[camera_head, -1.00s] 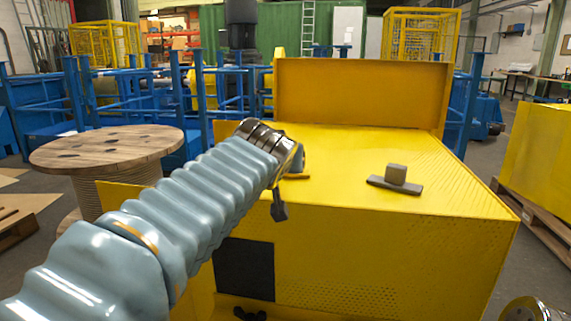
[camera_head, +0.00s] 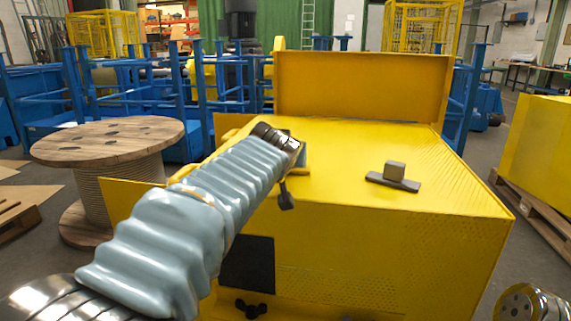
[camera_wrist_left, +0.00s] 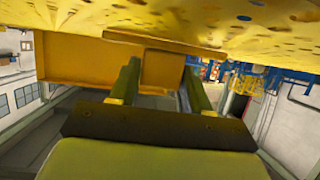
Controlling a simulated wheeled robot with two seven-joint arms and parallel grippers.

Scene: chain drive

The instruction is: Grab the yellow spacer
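The yellow spacer (camera_head: 302,157) is a small block on the yellow machine top (camera_head: 345,150), just beyond the end of my left arm and partly hidden by it. My left gripper (camera_head: 288,142) is low over the machine top beside it, its fingers mostly hidden in the head view. In the left wrist view its two fingers (camera_wrist_left: 160,82) are apart, and a yellow block (camera_wrist_left: 163,68), seemingly the spacer, shows between their tips. Contact with the fingers cannot be made out. My right gripper is not visible; only part of my right arm shows at the lower right.
A grey block (camera_head: 395,171) on a dark flat plate (camera_head: 378,180) sits right of the spacer. An upright yellow panel (camera_head: 360,85) closes the back. A black knob (camera_head: 286,199) is at the front edge. A wooden cable reel (camera_head: 105,140) stands left.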

